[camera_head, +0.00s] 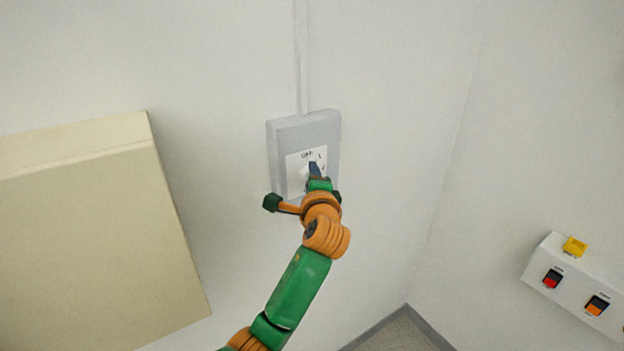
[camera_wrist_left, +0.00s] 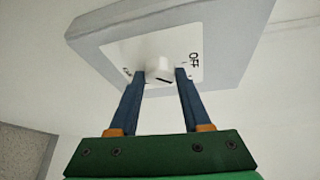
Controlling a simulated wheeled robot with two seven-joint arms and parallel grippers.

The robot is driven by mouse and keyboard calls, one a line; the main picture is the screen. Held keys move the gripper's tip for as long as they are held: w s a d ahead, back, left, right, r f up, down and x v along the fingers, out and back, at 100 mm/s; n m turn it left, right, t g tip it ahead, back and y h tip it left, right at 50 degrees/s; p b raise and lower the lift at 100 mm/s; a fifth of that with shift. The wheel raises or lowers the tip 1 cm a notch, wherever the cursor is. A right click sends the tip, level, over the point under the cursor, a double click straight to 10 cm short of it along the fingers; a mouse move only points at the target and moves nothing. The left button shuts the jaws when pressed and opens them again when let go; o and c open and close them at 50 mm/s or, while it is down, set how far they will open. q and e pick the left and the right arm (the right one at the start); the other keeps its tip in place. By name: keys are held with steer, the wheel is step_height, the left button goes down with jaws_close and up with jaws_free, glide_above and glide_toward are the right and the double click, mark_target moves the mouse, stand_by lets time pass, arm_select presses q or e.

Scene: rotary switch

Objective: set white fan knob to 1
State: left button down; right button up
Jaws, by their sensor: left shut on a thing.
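The white fan knob (camera_wrist_left: 159,69) sits on a white label plate on a grey wall switch box (camera_head: 275,140). My left gripper (camera_head: 314,169) is at the knob. In the left wrist view its two blue fingers (camera_wrist_left: 160,75) stand on either side of the knob, shut on it. The word OFF is readable on the plate in the left wrist view. A small dark mark shows on the knob, but I cannot tell its setting. My right gripper is not in view.
A cream wall cabinet (camera_head: 90,240) stands to the left of the switch box. A grey conduit (camera_head: 301,55) runs up from the box. A white panel (camera_head: 555,275) with coloured buttons is on the wall at the right. The wall around the switch box is bare.

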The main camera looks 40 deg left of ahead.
arm_select(q)
steer(key=shift+c, duration=1.8)
jaws_free()
steer(key=shift+a, duration=0.1)
steer(key=b+v, duration=0.2)
steer(key=v, duration=0.5)
